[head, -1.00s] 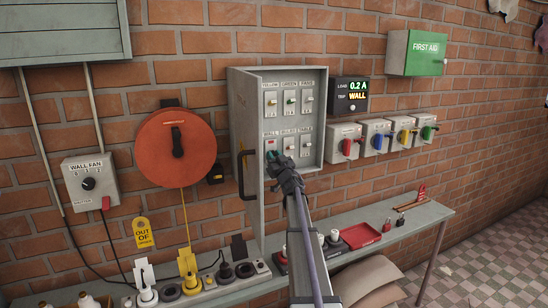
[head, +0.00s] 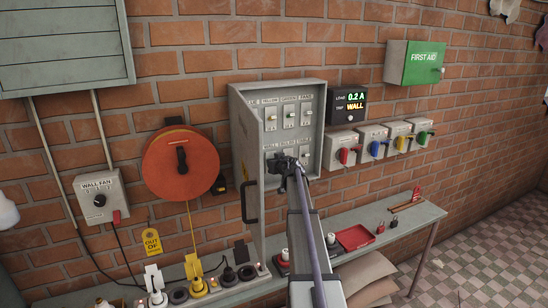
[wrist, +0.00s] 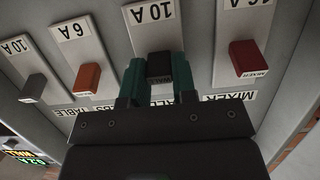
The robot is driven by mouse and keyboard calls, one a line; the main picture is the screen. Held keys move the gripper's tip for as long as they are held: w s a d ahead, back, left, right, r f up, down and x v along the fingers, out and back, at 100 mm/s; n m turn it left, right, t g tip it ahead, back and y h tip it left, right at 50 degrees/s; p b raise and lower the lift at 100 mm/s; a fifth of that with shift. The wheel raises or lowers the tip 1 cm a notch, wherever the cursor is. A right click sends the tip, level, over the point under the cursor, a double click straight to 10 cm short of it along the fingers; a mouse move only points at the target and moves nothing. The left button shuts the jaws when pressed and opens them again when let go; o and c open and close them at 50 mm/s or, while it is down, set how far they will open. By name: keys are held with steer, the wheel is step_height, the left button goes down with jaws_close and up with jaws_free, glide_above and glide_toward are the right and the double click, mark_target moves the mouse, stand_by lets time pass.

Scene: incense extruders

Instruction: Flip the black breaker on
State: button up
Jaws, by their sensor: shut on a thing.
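The black breaker (wrist: 160,65), marked 10 A, has a short black lever with a label on it. In the wrist view it sits between the two teal fingers of my gripper (wrist: 155,80), which are shut on it from both sides. The label strip below it is partly covered by my gripper. In the head view my gripper (head: 287,168) is at the lower row of the grey breaker panel (head: 240,165) and hides the black lever.
Neighbouring breakers are red (wrist: 244,56), orange (wrist: 87,78) and grey (wrist: 34,87). The panel's door with a black handle (head: 250,202) stands at its left. A display (head: 348,103) reads "0.2 A" and "TRIP WALL". A bench (head: 405,225) runs below.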

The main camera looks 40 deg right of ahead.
steer(key=shift+g+p, duration=0.45)
steer(key=shift+g, duration=0.05)
steer(key=o, duration=0.9)
steer(key=shift+r, duration=0.1)
steer(key=p+v, duration=0.4)
steer(key=v, duration=0.6)
steer(key=shift+s+r, duration=0.1)
steer(key=shift+s, duration=0.2)
